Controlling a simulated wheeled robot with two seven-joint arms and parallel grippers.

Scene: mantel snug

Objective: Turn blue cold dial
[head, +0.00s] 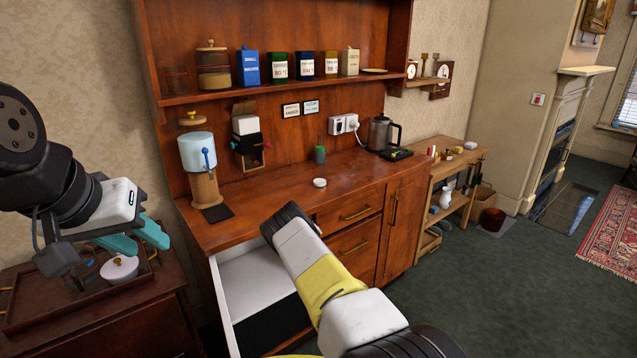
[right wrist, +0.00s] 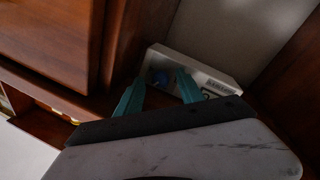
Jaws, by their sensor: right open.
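The box is in a dim corner by wooden panels. In the head view, my right arm hides this gripper, and I cannot see the dial there. My left gripper (head: 135,240) is open at the left of the head view, close by a white lidded pot (head: 119,268).
My right arm crosses in front of the wooden cabinet (head: 395,215) and an open white drawer (head: 250,270). The counter holds a small white disc (head: 319,182), a kettle (head: 380,132) and a blue-white dispenser (head: 198,155). Wooden panels (right wrist: 50,40) lie close to the right gripper.

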